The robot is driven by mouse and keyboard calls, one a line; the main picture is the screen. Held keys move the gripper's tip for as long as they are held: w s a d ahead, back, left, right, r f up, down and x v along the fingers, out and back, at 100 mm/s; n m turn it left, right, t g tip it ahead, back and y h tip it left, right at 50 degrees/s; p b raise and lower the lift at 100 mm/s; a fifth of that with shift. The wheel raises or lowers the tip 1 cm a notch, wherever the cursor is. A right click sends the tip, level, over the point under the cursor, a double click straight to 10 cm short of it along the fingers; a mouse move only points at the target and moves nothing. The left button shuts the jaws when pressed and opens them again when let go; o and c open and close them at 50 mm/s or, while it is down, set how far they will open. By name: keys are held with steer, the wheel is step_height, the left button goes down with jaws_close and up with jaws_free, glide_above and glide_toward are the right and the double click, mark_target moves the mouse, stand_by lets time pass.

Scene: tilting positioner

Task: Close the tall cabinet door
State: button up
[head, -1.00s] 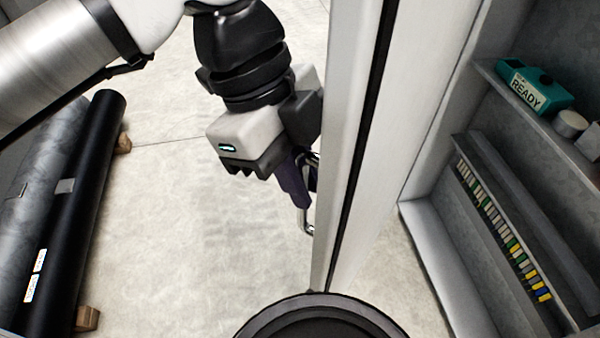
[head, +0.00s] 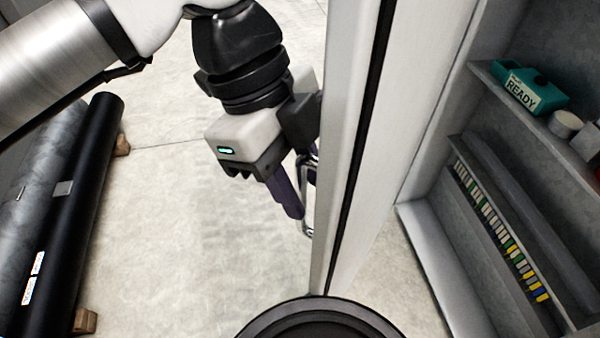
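The tall cabinet door (head: 372,170) stands open in the head view, seen nearly edge-on as a white panel with a dark seal along its edge. The open cabinet (head: 425,255) is to its right, with its shelves showing. A metal bar handle (head: 306,228) sits on the door's left face, partly hidden. My gripper (head: 296,200) is at this handle on the door's left side. One dark finger shows beside the handle; the other is hidden behind it or the door. I cannot tell whether the fingers are closed on the handle.
Inside the cabinet are a teal box marked READY (head: 533,90), a round tin (head: 565,123) and a row of coloured labels (head: 505,235). Large black rolls (head: 75,200) lie on wooden blocks at the left. The floor (head: 200,240) between rolls and door is clear.

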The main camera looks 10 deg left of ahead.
steer(key=p+v, duration=1)
steer(key=v, duration=0.4)
steer(key=shift+f, duration=0.15)
